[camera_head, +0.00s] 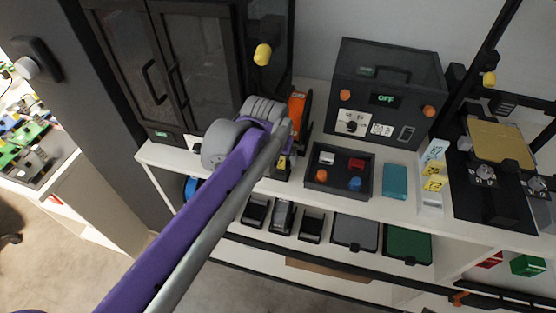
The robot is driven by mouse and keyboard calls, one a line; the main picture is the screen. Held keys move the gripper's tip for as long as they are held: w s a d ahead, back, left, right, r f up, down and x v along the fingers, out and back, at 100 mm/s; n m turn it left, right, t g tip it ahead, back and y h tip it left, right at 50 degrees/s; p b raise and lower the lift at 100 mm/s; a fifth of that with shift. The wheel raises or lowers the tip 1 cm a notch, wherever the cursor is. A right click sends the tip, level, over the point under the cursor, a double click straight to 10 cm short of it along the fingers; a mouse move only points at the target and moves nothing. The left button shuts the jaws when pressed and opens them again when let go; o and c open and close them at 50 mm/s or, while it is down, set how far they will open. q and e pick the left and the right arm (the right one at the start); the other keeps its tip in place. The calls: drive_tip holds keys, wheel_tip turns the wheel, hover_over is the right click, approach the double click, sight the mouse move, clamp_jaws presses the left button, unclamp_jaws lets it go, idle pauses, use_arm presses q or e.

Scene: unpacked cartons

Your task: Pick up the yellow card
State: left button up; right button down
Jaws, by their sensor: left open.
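Two small yellow cards with dark marks, an upper yellow card (433,168) and a lower yellow card (434,184), sit in a narrow white holder (431,208) on the white counter, right of centre. My left arm, purple and grey, reaches in from the bottom left. My left gripper (283,166) is at the counter's middle, well left of the cards, and partly hidden by the arm. It is open, and I see nothing held in it. My right gripper is not in view.
A black tray (339,191) with small coloured parts and a teal block (395,181) lie between my left gripper and the holder. A dark box machine (388,85) stands behind. A black device with a gold panel (500,143) stands right. Several bins hang below the counter edge.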

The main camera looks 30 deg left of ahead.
sight(277, 168)
use_arm(q)
clamp_jaws()
idle(0.3)
drive_tip(key=shift+r, duration=0.55)
drive_tip(key=v, duration=0.2)
drive_tip(key=shift+s+r, duration=0.2)
drive_tip(key=shift+r, duration=0.1)
drive_tip(key=s+d, duration=0.4)
drive_tip(key=s, duration=1.2)
drive_tip(key=shift+s+p, duration=0.25)
drive_tip(key=shift+p, duration=0.2)
drive_tip(key=shift+w, duration=0.1)
